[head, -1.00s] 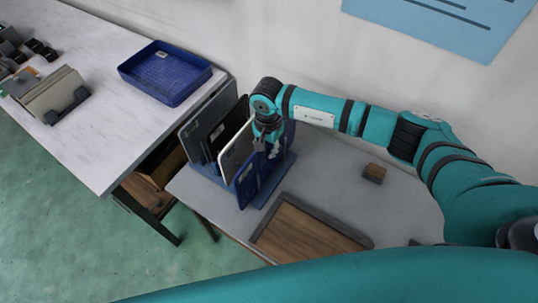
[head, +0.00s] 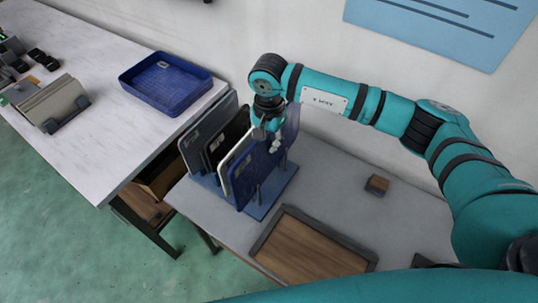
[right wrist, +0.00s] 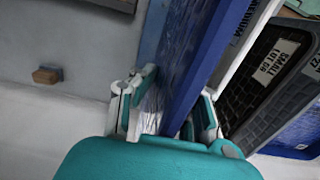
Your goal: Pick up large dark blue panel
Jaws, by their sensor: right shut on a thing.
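The large dark blue panel (head: 245,185) stands upright at the front right of a blue rack (head: 262,207) in the head view. My right gripper (head: 274,144) is shut on its upper edge. In the right wrist view the blue panel (right wrist: 207,65) runs between the two fingers (right wrist: 172,108), one on each side. More of the rack base shows below the panel, and it looks raised; whether its lower edge still touches the rack I cannot tell. My left gripper is not in view.
A white panel (head: 233,158) and darker panels (head: 207,135) stand close behind in the rack. A wood-bottomed tray (head: 310,245) lies in front, and a small brown block (head: 376,184) to the right. A blue tray (head: 165,85) sits on the white table. The wall is close behind.

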